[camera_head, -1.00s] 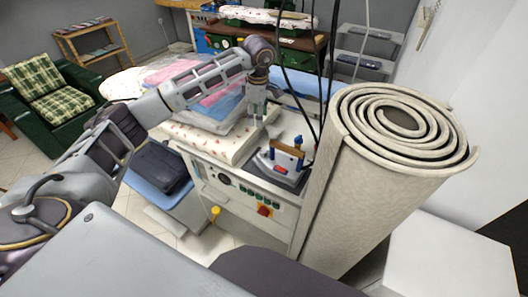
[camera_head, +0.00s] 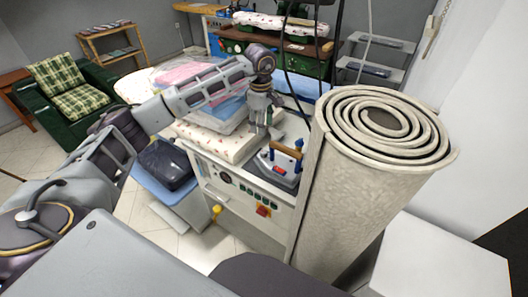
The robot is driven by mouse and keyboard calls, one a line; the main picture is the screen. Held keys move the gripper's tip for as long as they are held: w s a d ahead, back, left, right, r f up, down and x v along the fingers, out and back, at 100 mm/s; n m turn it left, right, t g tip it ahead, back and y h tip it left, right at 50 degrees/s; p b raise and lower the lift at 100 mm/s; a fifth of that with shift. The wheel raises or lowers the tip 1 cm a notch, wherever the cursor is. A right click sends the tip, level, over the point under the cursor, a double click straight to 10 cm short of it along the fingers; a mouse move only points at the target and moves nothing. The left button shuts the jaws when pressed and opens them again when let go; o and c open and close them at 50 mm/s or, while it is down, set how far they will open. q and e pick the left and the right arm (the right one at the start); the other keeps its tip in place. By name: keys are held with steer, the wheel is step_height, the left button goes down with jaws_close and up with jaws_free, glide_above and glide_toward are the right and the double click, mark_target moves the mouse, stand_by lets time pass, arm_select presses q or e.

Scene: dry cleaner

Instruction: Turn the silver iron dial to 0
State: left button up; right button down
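The silver iron (camera_head: 277,170) sits on the right end of the white ironing station (camera_head: 243,206). It has a brown handle, a blue knob (camera_head: 299,142) standing up at its right and a red patch on its side. The iron's dial markings are too small to read. My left gripper (camera_head: 267,132) points down just behind and left of the iron, apart from its handle by a small gap in the picture. Its fingers are too small to tell whether they are open. My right gripper is not in view.
A tall rolled beige carpet (camera_head: 352,190) stands close on the iron's right. Dark cables (camera_head: 312,70) hang behind the iron. The station's front has a black round dial (camera_head: 226,177), green switches and a red switch (camera_head: 263,210). Folded wrapped clothes (camera_head: 215,120) lie left of my gripper.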

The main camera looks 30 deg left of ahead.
mark_target(264, 151)
arm_select(q)
steer(key=shift+d+m, duration=0.15)
steer(key=shift+m, duration=0.95)
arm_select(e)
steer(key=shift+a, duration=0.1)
arm_select(q)
steer(key=shift+f, duration=0.1)
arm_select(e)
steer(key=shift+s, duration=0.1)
arm_select(q)
steer(key=f, duration=0.4)
steer(key=f+p, duration=0.1)
steer(key=f, duration=0.8)
steer(key=shift+w+f+p, duration=0.25)
steer(key=shift+w+p, duration=0.05)
steer(key=shift+w, duration=0.05)
steer(key=shift+c, duration=0.2)
steer(key=c, duration=1)
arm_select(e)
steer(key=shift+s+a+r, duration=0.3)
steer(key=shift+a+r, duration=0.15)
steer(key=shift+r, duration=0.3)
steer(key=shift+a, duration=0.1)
